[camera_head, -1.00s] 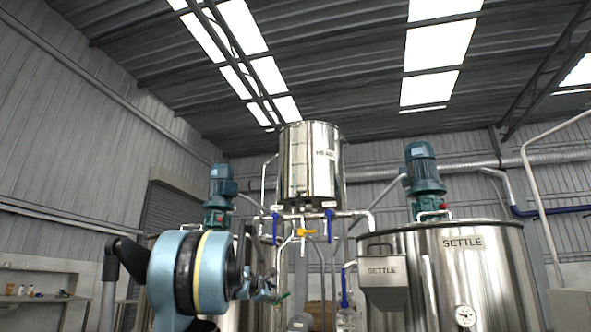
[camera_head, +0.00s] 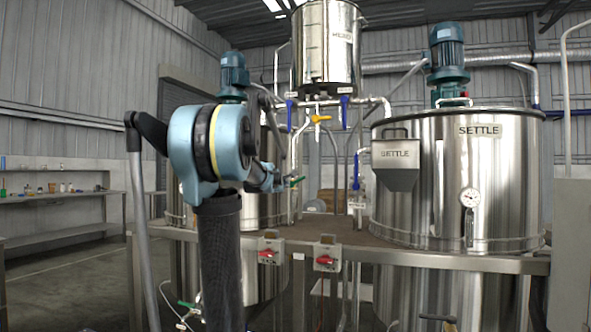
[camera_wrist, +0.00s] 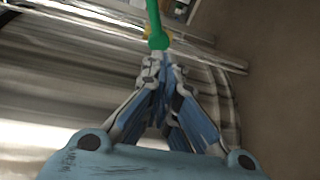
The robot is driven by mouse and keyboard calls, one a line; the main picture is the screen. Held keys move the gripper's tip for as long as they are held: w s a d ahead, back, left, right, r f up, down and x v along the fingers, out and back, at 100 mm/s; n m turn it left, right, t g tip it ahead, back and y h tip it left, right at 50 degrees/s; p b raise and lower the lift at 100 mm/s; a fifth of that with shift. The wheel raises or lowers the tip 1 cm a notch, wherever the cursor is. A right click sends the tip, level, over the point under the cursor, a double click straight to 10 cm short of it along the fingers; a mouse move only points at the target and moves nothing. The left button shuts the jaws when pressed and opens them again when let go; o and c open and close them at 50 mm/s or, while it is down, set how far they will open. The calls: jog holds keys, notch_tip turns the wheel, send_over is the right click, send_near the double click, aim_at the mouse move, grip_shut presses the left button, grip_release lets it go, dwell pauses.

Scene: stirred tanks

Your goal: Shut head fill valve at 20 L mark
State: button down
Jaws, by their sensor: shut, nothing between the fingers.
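The steel head tank (camera_head: 328,50) is high in the middle of the head view; its level marks are too small to read. Below it are a yellow valve handle (camera_head: 320,118) and blue handles, left (camera_head: 289,108) and right (camera_head: 344,108). I cannot tell which is the head fill valve.
Another steel tank (camera_head: 262,200) is partly hidden behind my arm. Two red-handled boxes, left (camera_head: 268,252) and right (camera_head: 326,258), are on the bench's front edge.

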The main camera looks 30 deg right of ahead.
jog(key=m+t, duration=0.2)
notch_tip(320, 180, up, 7)
jog(key=m+t+h, duration=0.2)
jog(key=m+t, duration=0.3)
jog(key=m, duration=0.4)
send_over(299, 180)
jog(key=a, duration=0.4)
jog(key=shift+s+d+f, duration=0.15)
jog(key=shift+d+f, duration=0.15)
jog(key=shift+f, duration=0.3)
jog(key=shift+s+d+f, duration=0.1)
jog(key=shift+d+f, duration=0.15)
jog(key=shift+f, duration=0.3)
jog(key=shift+s+d+f, duration=0.15)
jog(key=shift+d+f, duration=0.15)
jog(key=shift+f, duration=0.3)
jog(key=shift+s+d+m, duration=0.1)
jog(key=shift+s+m, duration=0.05)
jog(key=shift+m, duration=0.15)
